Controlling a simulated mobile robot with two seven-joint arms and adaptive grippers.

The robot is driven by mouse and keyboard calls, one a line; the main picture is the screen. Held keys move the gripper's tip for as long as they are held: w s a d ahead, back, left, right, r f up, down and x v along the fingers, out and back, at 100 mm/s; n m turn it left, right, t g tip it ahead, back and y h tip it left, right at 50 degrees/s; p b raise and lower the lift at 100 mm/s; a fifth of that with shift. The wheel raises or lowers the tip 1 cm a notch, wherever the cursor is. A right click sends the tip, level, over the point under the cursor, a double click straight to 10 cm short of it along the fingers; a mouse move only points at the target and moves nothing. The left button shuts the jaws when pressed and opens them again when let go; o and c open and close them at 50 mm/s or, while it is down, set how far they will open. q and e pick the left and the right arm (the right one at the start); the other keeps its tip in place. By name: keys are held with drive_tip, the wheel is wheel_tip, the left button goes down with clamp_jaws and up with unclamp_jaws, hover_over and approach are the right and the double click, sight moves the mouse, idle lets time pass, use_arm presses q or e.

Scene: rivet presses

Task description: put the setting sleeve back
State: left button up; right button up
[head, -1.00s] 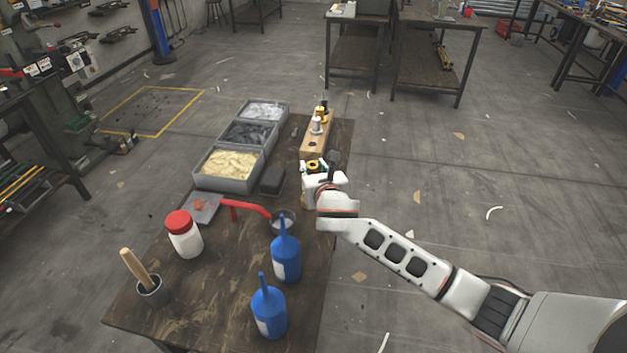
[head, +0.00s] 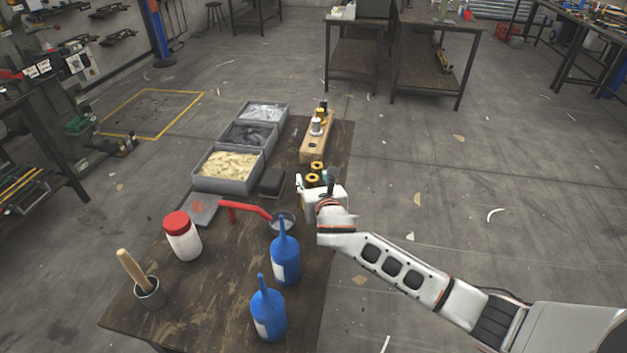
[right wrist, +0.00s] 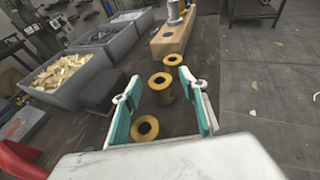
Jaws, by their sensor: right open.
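Several yellow-topped round pieces with dark central holes stand on the table; I cannot tell which, if any, is the setting sleeve. In the right wrist view one piece (right wrist: 145,128) is nearest my palm, another (right wrist: 160,82) is between the fingertips, and a third (right wrist: 173,60) is just beyond. A wooden block (head: 312,148) behind them carries a grey sleeve-like piece (head: 316,126), with yellow and black pieces farther back. An open hole (right wrist: 167,40) shows in its near end. My right gripper (right wrist: 157,84) is open, its teal-padded fingers apart. My left gripper is out of view.
Grey bins (head: 228,170) and a black box (head: 272,182) stand left of the gripper. A red-handled tool (head: 244,210), a metal cup (head: 290,219), blue bottles (head: 285,262) and a red-lidded jar (head: 182,240) are nearer. The table's right edge is close to my arm.

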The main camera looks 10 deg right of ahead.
drive_tip(key=p+v, duration=0.2)
drive_tip(key=v, duration=1)
drive_tip(key=shift+r, duration=0.15)
